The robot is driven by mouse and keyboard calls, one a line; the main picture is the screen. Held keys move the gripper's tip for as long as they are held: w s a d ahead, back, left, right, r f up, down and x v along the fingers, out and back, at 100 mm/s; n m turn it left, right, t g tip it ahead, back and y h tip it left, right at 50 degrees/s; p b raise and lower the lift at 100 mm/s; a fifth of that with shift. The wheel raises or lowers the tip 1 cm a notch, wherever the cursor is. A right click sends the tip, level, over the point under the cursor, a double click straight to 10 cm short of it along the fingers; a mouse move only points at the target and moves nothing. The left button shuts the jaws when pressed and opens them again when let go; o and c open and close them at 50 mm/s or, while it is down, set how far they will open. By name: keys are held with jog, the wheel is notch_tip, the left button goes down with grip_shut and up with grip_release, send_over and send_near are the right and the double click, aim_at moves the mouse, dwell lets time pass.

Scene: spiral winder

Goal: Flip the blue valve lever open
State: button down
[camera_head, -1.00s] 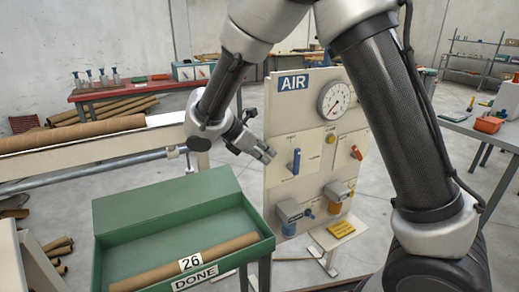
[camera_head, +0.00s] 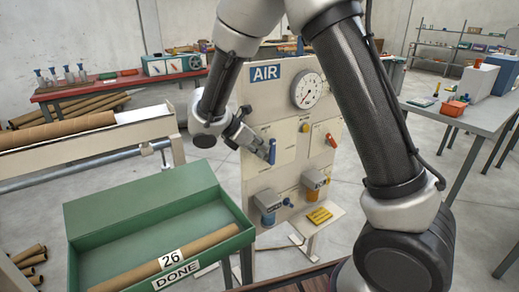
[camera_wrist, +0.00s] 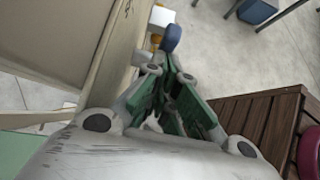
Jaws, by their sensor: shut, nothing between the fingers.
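The blue valve lever (camera_head: 272,153) stands upright on the left part of the pale AIR panel (camera_head: 300,150). My gripper (camera_head: 265,154) is shut and empty, with its fingertips right beside the lever's left side; I cannot tell whether they touch it. In the wrist view my gripper (camera_wrist: 163,76) shows its green-lined fingers drawn together. A rounded blue piece (camera_wrist: 172,38) lies just beyond the tips there, apparently the lever's end.
The panel also carries a gauge (camera_head: 307,90), a red lever (camera_head: 331,140), and two regulators, with a blue bowl (camera_head: 267,201) and an orange bowl (camera_head: 314,179). A green DONE tray (camera_head: 140,200) holding a tube stands front left. A grey table (camera_head: 455,118) is at right.

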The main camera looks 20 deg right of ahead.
aim_at(271, 139)
jog(key=shift+w+d+r+y, duration=0.1)
jog(key=shift+d+r+y, duration=0.2)
jog(key=shift+y, duration=0.2)
jog(key=shift+w+d+r+g+y, duration=0.25)
jog(key=shift+d+g+y, duration=0.3)
jog(key=shift+y, duration=0.35)
jog(key=shift+w+d+r, duration=0.15)
jog(key=shift+d, duration=0.4)
jog(key=shift+w+d+r, duration=0.1)
jog(key=shift+w+d, duration=0.05)
jog(key=shift+d, duration=0.4)
jog(key=shift+w+d, duration=0.3)
jog(key=shift+d, duration=0.75)
